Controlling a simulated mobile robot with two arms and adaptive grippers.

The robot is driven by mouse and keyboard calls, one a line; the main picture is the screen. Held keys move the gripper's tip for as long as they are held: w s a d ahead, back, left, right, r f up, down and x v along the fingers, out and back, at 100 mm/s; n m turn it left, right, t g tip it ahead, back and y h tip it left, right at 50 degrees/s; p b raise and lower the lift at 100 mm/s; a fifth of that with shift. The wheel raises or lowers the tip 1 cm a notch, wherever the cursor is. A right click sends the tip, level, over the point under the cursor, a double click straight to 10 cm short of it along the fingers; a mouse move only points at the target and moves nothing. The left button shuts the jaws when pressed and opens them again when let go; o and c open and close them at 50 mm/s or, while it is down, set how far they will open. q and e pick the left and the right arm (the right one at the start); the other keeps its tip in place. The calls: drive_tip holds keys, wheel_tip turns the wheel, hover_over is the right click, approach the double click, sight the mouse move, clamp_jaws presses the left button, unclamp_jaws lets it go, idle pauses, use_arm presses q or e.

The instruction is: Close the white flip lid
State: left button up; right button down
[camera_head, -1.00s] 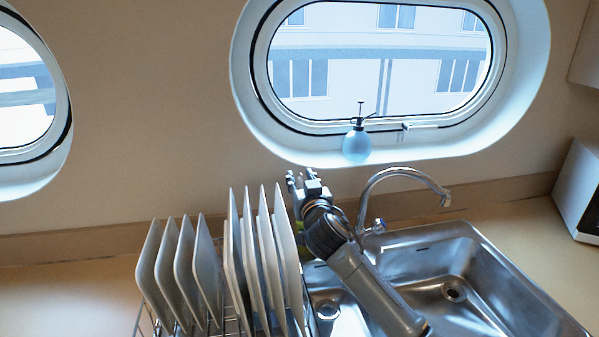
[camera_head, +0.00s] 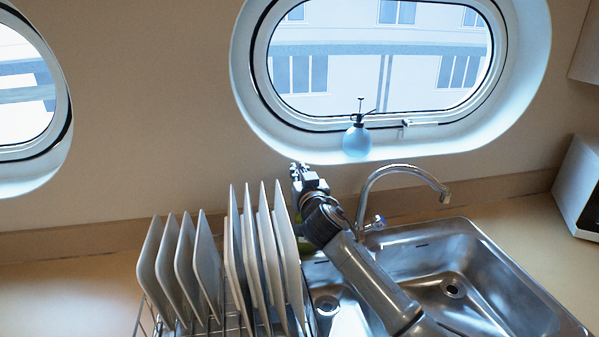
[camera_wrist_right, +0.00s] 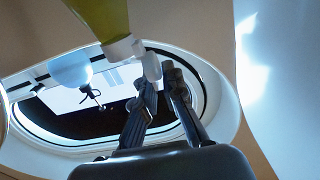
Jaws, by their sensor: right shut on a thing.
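The green bottle (camera_wrist_right: 103,18) shows in the right wrist view at the top, with a white cap (camera_wrist_right: 122,49). The white flip lid (camera_wrist_right: 152,66) stands out from the side of this cap, swung open. My right gripper (camera_wrist_right: 159,77) has its fingertips at the lid and is shut on it. In the head view my right gripper (camera_head: 302,172) is beside the plates, left of the faucet. There only a small bit of the green bottle (camera_head: 301,243) shows; my right arm and the plates hide the rest. My left gripper is not in view.
Upright plates (camera_head: 262,262) in a wire rack (camera_head: 145,322) stand close on the left of my right arm. The faucet (camera_head: 365,195) and sink (camera_head: 430,262) are on the right. A blue spray bottle (camera_head: 357,143) stands on the porthole sill.

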drive_tip(key=shift+d+m+b, duration=0.15)
drive_tip(key=shift+m+b, duration=0.2)
drive_tip(key=shift+m, duration=0.05)
idle(0.5)
drive_tip(key=shift+d+f+m+b, duration=0.15)
drive_tip(key=shift+d+m+b, duration=0.15)
drive_tip(key=shift+m+b, duration=0.65)
drive_tip(key=shift+w+d+m, duration=0.1)
drive_tip(key=shift+d+m, duration=0.15)
drive_tip(key=shift+m, duration=0.6)
drive_tip(key=shift+w+d+m, duration=0.1)
drive_tip(key=shift+d+m, duration=0.1)
drive_tip(key=shift+m, duration=0.45)
drive_tip(key=shift+d+m, duration=0.2)
drive_tip(key=shift+m, duration=0.45)
drive_tip(key=c, duration=1.4)
unclamp_jaws()
drive_tip(key=v, duration=1.2)
